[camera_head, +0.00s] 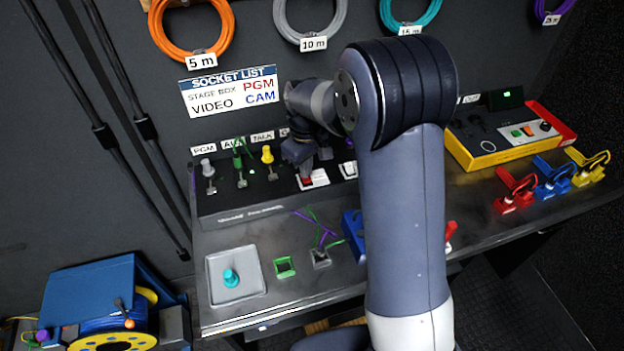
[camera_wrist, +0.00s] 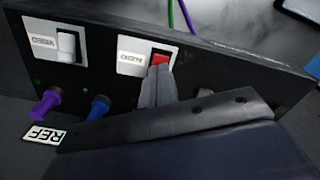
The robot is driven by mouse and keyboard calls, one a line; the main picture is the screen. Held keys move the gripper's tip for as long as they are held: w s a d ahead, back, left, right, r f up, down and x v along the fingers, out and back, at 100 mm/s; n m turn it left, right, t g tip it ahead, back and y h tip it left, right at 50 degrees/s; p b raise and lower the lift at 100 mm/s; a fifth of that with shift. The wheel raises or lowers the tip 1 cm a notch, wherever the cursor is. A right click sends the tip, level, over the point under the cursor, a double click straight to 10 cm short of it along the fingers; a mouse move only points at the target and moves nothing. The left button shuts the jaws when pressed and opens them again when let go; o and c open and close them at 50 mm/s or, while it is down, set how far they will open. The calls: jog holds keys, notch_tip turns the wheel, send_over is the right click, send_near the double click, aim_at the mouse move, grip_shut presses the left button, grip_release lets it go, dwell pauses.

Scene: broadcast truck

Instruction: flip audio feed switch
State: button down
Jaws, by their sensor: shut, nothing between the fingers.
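The audio feed switch is a red rocker (camera_wrist: 159,59) on a white plate labelled AUDIO (camera_wrist: 131,58) in the wrist view, where the lettering appears upside down. In the head view its red part (camera_head: 307,181) shows just below my gripper. My gripper (camera_wrist: 160,75) is shut and empty, its fingertips right at the rocker's edge. I cannot tell whether they touch it. The fingers hide part of the plate. In the head view my gripper (camera_head: 302,165) points down at the panel.
A white VIDEO switch (camera_wrist: 66,48) sits beside the audio switch. The black panel (camera_head: 245,203) also carries grey, green and yellow plugs. A purple plug (camera_wrist: 45,104) and a blue plug (camera_wrist: 100,107) are close to my gripper. A grey tray (camera_head: 236,290) stands on the desk.

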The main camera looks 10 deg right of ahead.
jog(key=shift+f+b, duration=0.5)
jog(key=shift+f, duration=0.3)
dwell(0.4)
notch_tip(320, 180, up, 7)
jog(key=p, duration=0.5)
jog(key=shift+f, duration=0.1)
dwell(0.4)
notch_tip(320, 180, down, 7)
jog(key=b, duration=0.5)
jog(key=shift+r, duration=0.2)
